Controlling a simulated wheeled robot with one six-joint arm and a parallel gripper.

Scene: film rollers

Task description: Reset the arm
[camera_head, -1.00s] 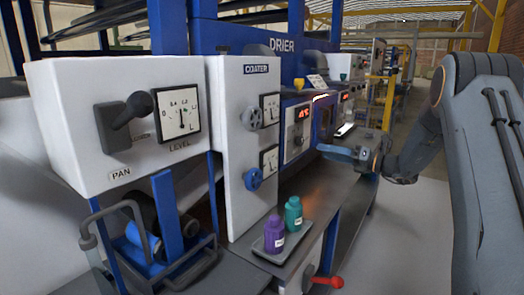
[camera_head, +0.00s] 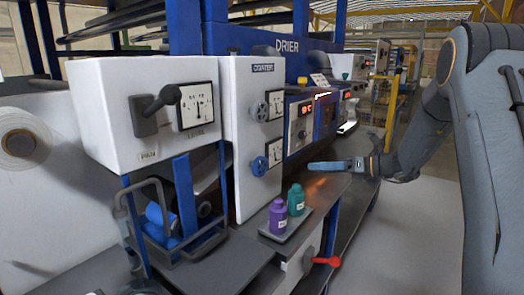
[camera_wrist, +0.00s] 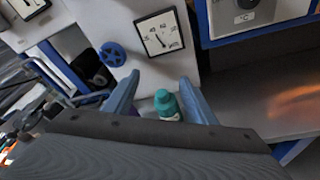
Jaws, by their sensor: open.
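My arm comes in from the right of the head view. My gripper (camera_head: 316,166) points left over the bench, in front of the drier panel and to the right of the coater column. In the wrist view its two blue fingers (camera_wrist: 158,98) stand apart with nothing between their tips. A teal bottle (camera_head: 296,200) and a purple bottle (camera_head: 278,216) stand upright on a small grey tray (camera_head: 298,228), below and left of the gripper. In the wrist view the teal bottle (camera_wrist: 166,104) shows beyond the fingers, and the purple one is mostly hidden.
The white coater column (camera_head: 238,150) has gauges and a blue handwheel (camera_head: 260,166). A red-handled lever (camera_head: 326,261) sticks out below the bench. The floor (camera_head: 400,240) at right is open.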

